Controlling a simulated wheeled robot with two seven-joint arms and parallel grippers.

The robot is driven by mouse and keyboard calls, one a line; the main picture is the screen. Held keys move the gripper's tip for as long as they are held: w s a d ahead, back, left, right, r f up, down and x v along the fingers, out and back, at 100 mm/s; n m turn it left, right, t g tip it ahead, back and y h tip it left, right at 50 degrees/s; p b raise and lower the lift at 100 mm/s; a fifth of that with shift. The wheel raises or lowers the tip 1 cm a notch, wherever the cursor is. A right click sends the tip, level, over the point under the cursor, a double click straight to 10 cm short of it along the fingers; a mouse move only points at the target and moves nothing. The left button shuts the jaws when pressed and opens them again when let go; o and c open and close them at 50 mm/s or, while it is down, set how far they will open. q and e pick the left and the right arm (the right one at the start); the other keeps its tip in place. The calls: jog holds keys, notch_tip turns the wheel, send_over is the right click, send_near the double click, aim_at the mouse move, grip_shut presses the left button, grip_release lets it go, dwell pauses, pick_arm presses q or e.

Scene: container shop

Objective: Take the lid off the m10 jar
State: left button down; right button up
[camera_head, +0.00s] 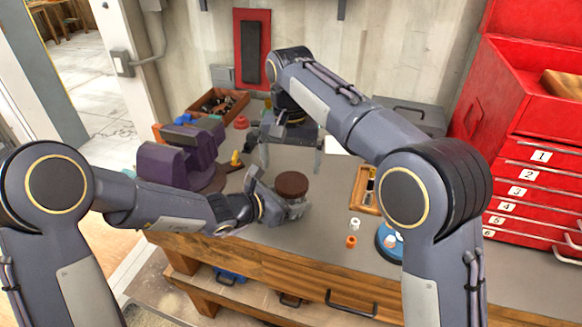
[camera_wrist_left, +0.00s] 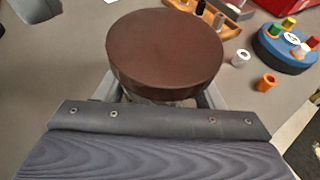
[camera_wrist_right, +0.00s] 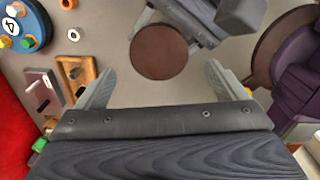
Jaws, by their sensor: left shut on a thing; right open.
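A jar with a round dark brown lid (camera_head: 292,184) stands on the workbench; no m10 label is readable. The lid shows from above in the left wrist view (camera_wrist_left: 165,52) and the right wrist view (camera_wrist_right: 160,52). My left gripper (camera_head: 287,207) is shut on the jar body, below the lid; the lid hides most of the body (camera_head: 299,210). My right gripper (camera_head: 291,162) is open and empty, behind and above the jar, its fingers apart and pointing down. In the right wrist view the lid lies beyond its fingertips, roughly centred between them.
A purple vise (camera_head: 178,165) stands left of the jar. White and orange rings (camera_head: 351,242), a blue round holder (camera_wrist_left: 285,50) and a wooden tray (camera_head: 364,190) lie to the right. A red drawer cabinet (camera_head: 530,170) stands far right. The bench in front of the jar is clear.

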aim_at(291, 182)
notch_tip(291, 182, up, 2)
jog(key=shift+r+m, duration=0.25)
jog(key=shift+m, duration=0.45)
jog(key=shift+d, duration=0.1)
notch_tip(291, 182, down, 8)
jog(key=shift+r, duration=0.15)
jog(key=c, duration=1)
jog(key=o, duration=1.1)
jog(key=shift+c, duration=0.2)
